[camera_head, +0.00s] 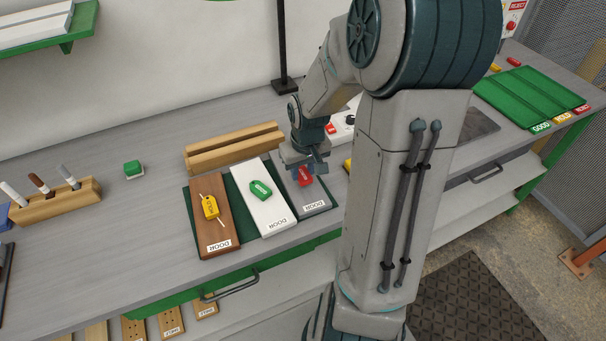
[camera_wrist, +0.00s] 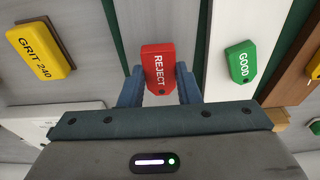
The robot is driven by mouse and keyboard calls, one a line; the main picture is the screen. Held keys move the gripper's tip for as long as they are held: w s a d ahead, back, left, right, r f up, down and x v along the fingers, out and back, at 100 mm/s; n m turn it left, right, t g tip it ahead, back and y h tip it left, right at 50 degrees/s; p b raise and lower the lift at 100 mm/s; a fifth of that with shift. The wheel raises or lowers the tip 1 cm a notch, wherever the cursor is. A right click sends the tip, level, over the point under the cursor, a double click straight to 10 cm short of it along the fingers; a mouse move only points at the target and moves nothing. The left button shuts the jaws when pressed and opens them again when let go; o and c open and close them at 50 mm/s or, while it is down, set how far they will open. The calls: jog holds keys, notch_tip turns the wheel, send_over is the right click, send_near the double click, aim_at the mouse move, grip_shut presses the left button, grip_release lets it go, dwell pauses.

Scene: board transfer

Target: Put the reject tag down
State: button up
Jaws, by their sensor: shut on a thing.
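The red reject tag (camera_wrist: 158,66) is between the two fingers of my gripper (camera_wrist: 160,85) in the wrist view, with its REJECT label facing the camera. In the head view the red tag (camera_head: 305,175) is over the grey door board (camera_head: 315,197), just below my gripper (camera_head: 303,167). My gripper is shut on the tag. Whether the tag touches the board cannot be told. A green GOOD tag (camera_head: 261,189) lies on the white door board (camera_head: 276,221). A yellow tag (camera_head: 210,207) lies on the brown door board (camera_head: 217,228).
The boards lie on a green mat (camera_head: 190,209) near the bench's front edge. A wooden rack (camera_head: 231,149) stands behind them. A yellow GRIT 240 block (camera_wrist: 40,50) is to the left in the wrist view.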

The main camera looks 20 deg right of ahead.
aim_at(303, 174)
jog(key=shift+f, duration=1.3)
jog(key=shift+f, duration=0.25)
jog(key=o, duration=1)
jog(key=shift+r, duration=0.1)
jog(key=shift+c, duration=0.2)
jog(key=shift+r, duration=0.15)
notch_tip(303, 174, up, 11)
jog(key=s, duration=0.2)
jog(key=s+a+r+t, duration=0.1)
jog(key=s+a+r, duration=0.2)
jog(key=s, duration=0.3)
jog(key=s+a+r, duration=0.3)
jog(key=s+a, duration=0.3)
jog(key=s, duration=0.1)
jog(key=shift+r+t, duration=0.35)
jog(key=shift+t, duration=0.05)
